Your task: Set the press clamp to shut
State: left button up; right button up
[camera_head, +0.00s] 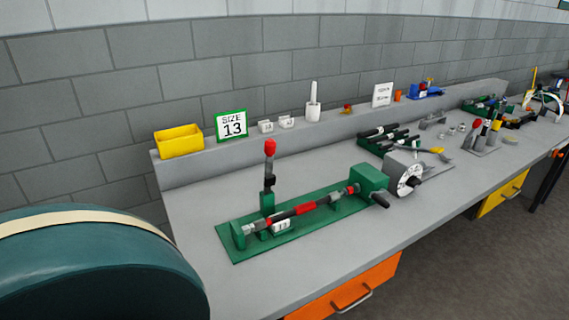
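The press (325,225) has a long green base plate lying on the grey workbench. Near its left end stands the clamp lever (269,182), a dark handle with a red knob, pointing upright. A rod with a red section (305,209) runs along the plate from the left end block to the green block (368,178) at the right. A small white tag reading 13 sits below the lever. The clamp's jaw is too small to make out. Neither of my grippers is in view.
A white dial (409,179) stands right of the press. A yellow bin (179,141) and a "SIZE 13" sign (232,125) are on the back ledge. A large teal drum (90,275) fills the lower left. The bench front (345,248) is clear above the orange drawer (350,290).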

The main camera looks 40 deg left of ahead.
aim_at(269, 179)
jog(key=i+l+u, duration=0.15)
jog(key=l, duration=0.2)
jog(key=i+l+u, duration=0.15)
jog(key=i+l, duration=0.15)
jog(key=u, duration=1.65)
jog(key=i+l+u, duration=0.15)
jog(key=l, duration=0.35)
jog(key=i+l+u, duration=0.1)
jog(key=l, duration=0.35)
jog(key=i+l+u, duration=0.15)
jog(key=l, duration=0.4)
